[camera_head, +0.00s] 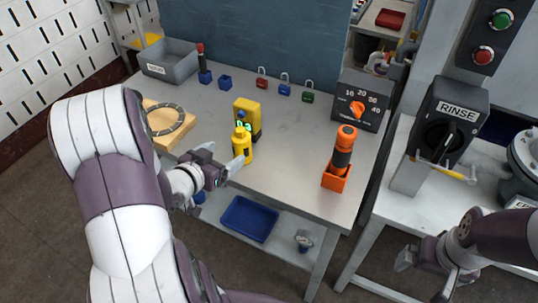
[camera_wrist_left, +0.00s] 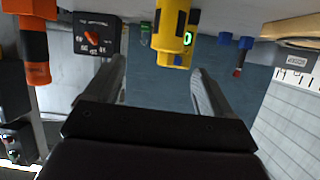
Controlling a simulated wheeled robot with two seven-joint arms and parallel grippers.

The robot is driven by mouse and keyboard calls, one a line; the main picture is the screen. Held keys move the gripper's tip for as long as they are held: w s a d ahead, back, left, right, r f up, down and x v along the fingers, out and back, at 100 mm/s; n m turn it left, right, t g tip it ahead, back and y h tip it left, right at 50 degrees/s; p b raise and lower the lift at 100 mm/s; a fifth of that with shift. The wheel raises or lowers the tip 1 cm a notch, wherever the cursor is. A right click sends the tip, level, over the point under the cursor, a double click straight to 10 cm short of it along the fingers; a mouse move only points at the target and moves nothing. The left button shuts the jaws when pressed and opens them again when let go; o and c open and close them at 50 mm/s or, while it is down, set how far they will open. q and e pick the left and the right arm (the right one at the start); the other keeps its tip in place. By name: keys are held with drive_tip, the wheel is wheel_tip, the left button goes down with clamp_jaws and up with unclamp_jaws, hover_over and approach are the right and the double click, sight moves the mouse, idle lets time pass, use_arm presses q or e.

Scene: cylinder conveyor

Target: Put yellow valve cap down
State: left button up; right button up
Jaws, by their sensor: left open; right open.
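A yellow bottle-shaped piece, which I take to be the valve cap (camera_head: 243,150), stands upright near the front edge of the metal table (camera_head: 292,150). A yellow handheld device (camera_head: 248,108) with a dark face and a green display stands right behind it. My left gripper (camera_head: 219,157) is open and empty, its fingers pointing at the yellow piece from the front left. In the left wrist view, yellow shapes (camera_wrist_left: 172,22) show upside down beyond the open fingers; cap and device are hard to tell apart there. My right gripper (camera_head: 421,276) is open and empty at the lower right, away from the table.
A wooden block with a dark ring (camera_head: 166,121) lies to the left. An orange-and-black tool (camera_head: 343,150) stands in an orange holder to the right. A dial box (camera_head: 361,103), several padlocks and a grey bin (camera_head: 168,62) line the back. The table's middle is clear.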

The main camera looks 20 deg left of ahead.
sight(237, 144)
use_arm(q)
drive_tip(key=shift+n, duration=0.3)
drive_tip(key=w+f, duration=0.1)
drive_tip(key=w+a, duration=0.1)
drive_tip(key=w+f, duration=0.1)
drive_tip(key=w, duration=0.1)
drive_tip(key=shift+a+f, duration=0.2)
drive_tip(key=shift+f, duration=0.15)
drive_tip(key=x, duration=0.3)
drive_tip(key=shift+d+r+b, duration=0.1)
drive_tip(key=shift+d+b, duration=0.1)
drive_tip(key=shift+b, duration=0.1)
drive_tip(key=shift+w+d, duration=0.2)
drive_tip(key=shift+w, duration=0.1)
drive_tip(key=x, duration=0.5)
drive_tip(key=shift+w+a+f, duration=0.15)
drive_tip(key=shift+w+f, duration=0.05)
drive_tip(key=shift+f, duration=0.2)
drive_tip(key=shift+s+r, duration=0.1)
drive_tip(key=shift+c, duration=1.2)
drive_tip(key=c, duration=0.9)
